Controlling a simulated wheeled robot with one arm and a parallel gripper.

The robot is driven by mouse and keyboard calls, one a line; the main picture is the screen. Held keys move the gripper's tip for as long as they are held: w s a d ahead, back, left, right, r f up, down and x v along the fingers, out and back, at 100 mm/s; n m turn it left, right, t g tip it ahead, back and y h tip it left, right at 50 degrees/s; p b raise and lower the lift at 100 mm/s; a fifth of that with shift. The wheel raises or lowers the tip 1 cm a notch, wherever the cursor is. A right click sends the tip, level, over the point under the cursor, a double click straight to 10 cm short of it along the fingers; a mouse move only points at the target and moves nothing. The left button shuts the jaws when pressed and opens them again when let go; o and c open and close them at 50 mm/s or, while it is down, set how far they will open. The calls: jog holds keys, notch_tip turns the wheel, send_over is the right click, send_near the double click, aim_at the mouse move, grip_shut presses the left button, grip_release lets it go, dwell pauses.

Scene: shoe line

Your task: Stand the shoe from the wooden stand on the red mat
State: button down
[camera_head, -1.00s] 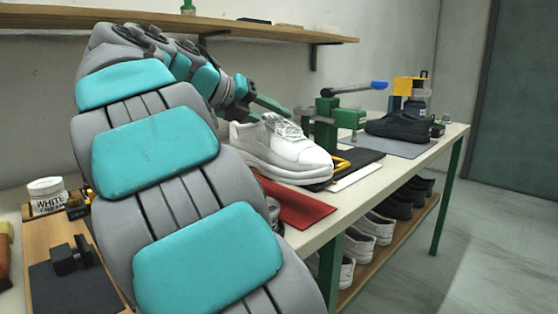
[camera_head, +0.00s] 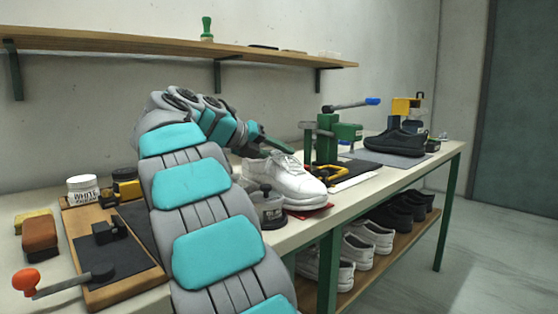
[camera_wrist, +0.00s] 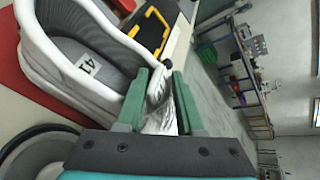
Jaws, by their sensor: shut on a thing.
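A white shoe (camera_head: 290,182) with laces is level over the red mat (camera_head: 312,212) on the bench, toe to the right. The mat's edge shows below the toe; most of it is hidden by the shoe. I cannot tell whether the sole touches the mat. The red mat also shows at the left edge (camera_wrist: 10,60).
A dark round pot (camera_head: 268,212) stands close in front of the shoe. A black shoe (camera_head: 395,143) sits farther right. A wooden board (camera_head: 130,292), brushes and a white jar (camera_head: 83,188) are left.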

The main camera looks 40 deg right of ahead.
jog(key=shift+r, duration=0.1)
jog(key=c, duration=0.5)
grip_release()
jog(key=p+v, duration=0.2)
jog(key=v, duration=1)
jog(key=shift+p, duration=0.35)
